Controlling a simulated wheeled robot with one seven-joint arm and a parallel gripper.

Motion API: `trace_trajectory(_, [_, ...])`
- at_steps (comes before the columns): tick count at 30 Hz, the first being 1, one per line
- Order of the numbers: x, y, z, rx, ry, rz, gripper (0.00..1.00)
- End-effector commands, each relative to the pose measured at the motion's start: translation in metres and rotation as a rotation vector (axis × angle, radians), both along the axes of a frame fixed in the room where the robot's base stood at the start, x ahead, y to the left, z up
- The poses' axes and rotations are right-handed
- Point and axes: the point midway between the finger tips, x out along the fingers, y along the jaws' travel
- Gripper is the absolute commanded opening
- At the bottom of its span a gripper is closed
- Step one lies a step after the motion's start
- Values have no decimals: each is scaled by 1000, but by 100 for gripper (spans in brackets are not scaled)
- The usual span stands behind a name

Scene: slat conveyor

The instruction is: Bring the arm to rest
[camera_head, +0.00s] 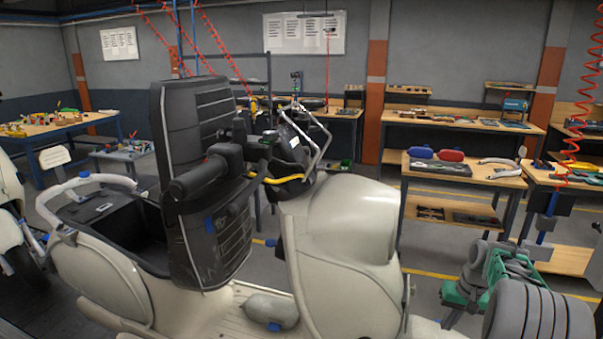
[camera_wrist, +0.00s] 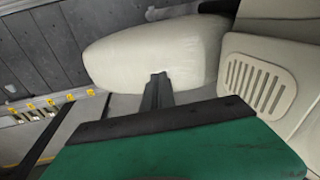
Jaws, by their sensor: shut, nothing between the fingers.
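My gripper (camera_wrist: 158,80) shows in the wrist view, its dark fingers together and empty in front of its green body. A cream rounded part (camera_wrist: 150,50) lies behind the fingertips; I cannot tell whether they touch it. A cream panel with slots (camera_wrist: 262,85) is to the right. In the head view my arm (camera_head: 500,285) is folded at the bottom right, grey and green; the fingertips cannot be made out there.
A cream scooter (camera_head: 345,225) fills the middle of the head view, a black seat-like part (camera_head: 195,130) upright on it. Workbenches (camera_head: 455,178) with tools stand behind to the right; a blue-framed table (camera_head: 60,125) is far left. Grey slats (camera_wrist: 60,50) show in the wrist view.

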Motion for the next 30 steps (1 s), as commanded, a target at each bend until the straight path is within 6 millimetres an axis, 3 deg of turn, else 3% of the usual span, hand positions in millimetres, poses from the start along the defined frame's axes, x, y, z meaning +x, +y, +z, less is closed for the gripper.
trace_trajectory(4, [-74,50,-8,-6,94,-96,0])
trace_trajectory(9, [-159,121,1,-64,144,-99,0])
trace_trajectory(12, [-200,158,9,-101,135,-61,0])
trace_trajectory(15, [-227,190,20,-132,84,4,0])
trace_trajectory(18, [-232,218,43,-161,-28,88,0])
trace_trajectory(21, [-218,241,81,-186,-177,161,0])
trace_trajectory(24, [-214,262,102,-192,-265,225,0])
trace_trajectory(30, [-214,273,102,-186,-268,261,0])
